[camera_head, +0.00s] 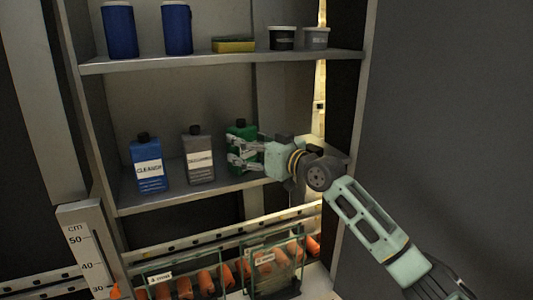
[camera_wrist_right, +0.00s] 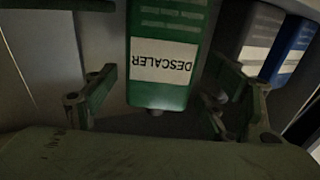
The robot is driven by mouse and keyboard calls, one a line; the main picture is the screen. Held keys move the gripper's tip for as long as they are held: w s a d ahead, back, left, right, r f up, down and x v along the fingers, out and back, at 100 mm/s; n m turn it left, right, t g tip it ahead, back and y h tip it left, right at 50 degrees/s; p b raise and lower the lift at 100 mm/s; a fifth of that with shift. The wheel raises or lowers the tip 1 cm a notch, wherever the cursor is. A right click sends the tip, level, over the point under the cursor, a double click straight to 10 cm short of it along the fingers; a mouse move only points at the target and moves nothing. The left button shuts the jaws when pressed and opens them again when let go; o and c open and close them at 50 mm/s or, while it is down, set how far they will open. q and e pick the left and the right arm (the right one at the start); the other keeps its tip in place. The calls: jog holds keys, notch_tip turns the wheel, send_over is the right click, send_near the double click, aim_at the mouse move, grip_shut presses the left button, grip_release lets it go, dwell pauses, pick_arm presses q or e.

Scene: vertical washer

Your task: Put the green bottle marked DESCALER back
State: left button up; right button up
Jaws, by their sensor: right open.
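The green bottle marked DESCALER (camera_head: 243,130) stands upright on the middle shelf, at the right end of a row of bottles. Its white label reads upside down in the right wrist view (camera_wrist_right: 163,62). My right gripper (camera_head: 236,153) is at the bottle, partly covering it in the head view. In the right wrist view the gripper (camera_wrist_right: 164,72) is open, with one finger on each side of the bottle and visible gaps between. My left gripper is not in view.
A grey bottle (camera_head: 199,160) and a blue CLEANER bottle (camera_head: 147,165) stand left of the green one on the middle shelf (camera_head: 180,197). The upper shelf (camera_head: 220,60) holds blue containers, a sponge and small tubs. Glass-fronted bins (camera_head: 275,262) are below. A dark wall closes the right side.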

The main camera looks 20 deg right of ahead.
jog(key=b+v, duration=0.2)
jog(key=v, duration=0.7)
jog(key=shift+b, duration=0.35)
